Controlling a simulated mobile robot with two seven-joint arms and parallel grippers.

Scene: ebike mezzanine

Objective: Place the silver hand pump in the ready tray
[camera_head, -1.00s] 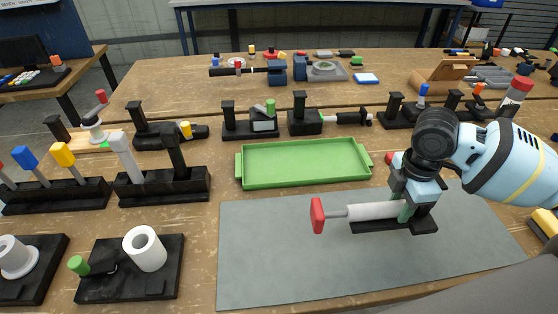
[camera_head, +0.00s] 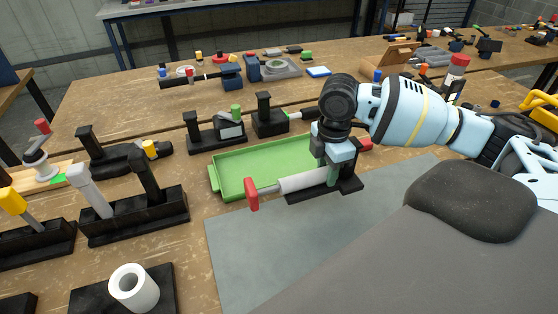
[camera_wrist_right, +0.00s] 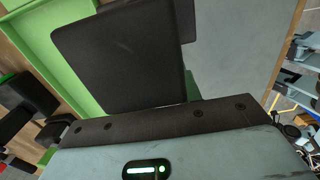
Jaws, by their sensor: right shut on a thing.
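The silver hand pump (camera_head: 303,181) has a pale grey barrel, a red handle (camera_head: 252,194) at its left end and a black base (camera_head: 340,189) below. My right gripper (camera_head: 331,172) is shut on it from above and holds it level, by the tray's near right side. The ready tray (camera_head: 232,190) is green, shallow and empty where I see it; the arm and pump hide its right part. In the right wrist view a black plate (camera_wrist_right: 120,60) fills the middle, with the green tray (camera_wrist_right: 85,88) behind it. My left gripper is not in view.
A grey mat (camera_head: 240,245) lies in front of the tray. Black holders with tools (camera_head: 135,215) stand to the left, with a white roll (camera_head: 134,287) nearer. More holders (camera_head: 215,130) stand just behind the tray. Bare wood (camera_head: 195,240) shows left of the mat.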

